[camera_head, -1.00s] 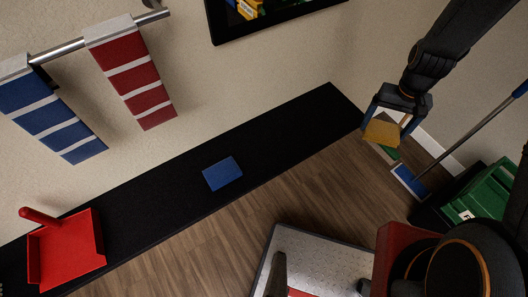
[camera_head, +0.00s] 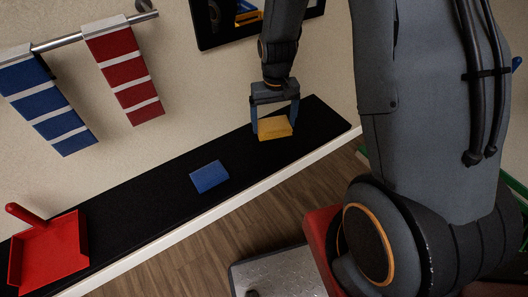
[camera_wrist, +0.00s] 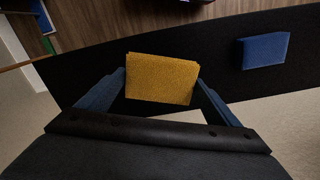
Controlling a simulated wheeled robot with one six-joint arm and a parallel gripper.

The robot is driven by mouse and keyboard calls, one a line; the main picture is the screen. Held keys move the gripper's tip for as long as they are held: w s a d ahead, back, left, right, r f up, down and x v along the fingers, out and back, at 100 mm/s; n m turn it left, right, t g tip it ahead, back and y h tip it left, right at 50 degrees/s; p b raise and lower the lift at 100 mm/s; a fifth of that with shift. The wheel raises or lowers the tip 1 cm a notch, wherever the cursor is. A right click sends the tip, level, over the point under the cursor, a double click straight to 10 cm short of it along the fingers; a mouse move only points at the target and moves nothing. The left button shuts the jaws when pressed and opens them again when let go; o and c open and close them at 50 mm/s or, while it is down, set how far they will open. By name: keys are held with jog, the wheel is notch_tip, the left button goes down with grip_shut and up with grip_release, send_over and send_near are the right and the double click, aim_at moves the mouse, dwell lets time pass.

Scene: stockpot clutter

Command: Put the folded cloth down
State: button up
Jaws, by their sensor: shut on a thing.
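The folded cloth is yellow (camera_head: 274,128) and held between the two blue fingers of my gripper (camera_head: 275,115). It is over the right part of the black shelf (camera_head: 150,205). I cannot tell whether the cloth touches the shelf. In the wrist view the yellow cloth (camera_wrist: 162,78) sits between the fingers of my gripper (camera_wrist: 160,88), with the black surface behind it. A blue folded cloth (camera_head: 209,176) lies on the shelf to the left of my gripper, and it also shows in the wrist view (camera_wrist: 264,50).
A red dustpan (camera_head: 50,255) lies at the shelf's left end. A blue striped towel (camera_head: 48,108) and a red striped towel (camera_head: 125,75) hang from a rail above. Bare shelf lies between the blue cloth and the dustpan. A dark-framed picture or mirror (camera_head: 222,42) is on the wall.

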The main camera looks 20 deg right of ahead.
jog(key=b, duration=0.1)
jog(key=w+b, duration=0.1)
jog(key=b, duration=0.1)
jog(key=shift+w+f, duration=0.2)
jog(key=shift+f, duration=0.05)
jog(key=shift+w+r+b, duration=0.2)
jog(key=shift+b, duration=0.9)
jog(key=shift+m, duration=0.3)
notch_tip(320, 180, down, 10)
jog(key=shift+r, duration=0.1)
jog(key=o, duration=0.8)
jog(key=shift+o, duration=0.2)
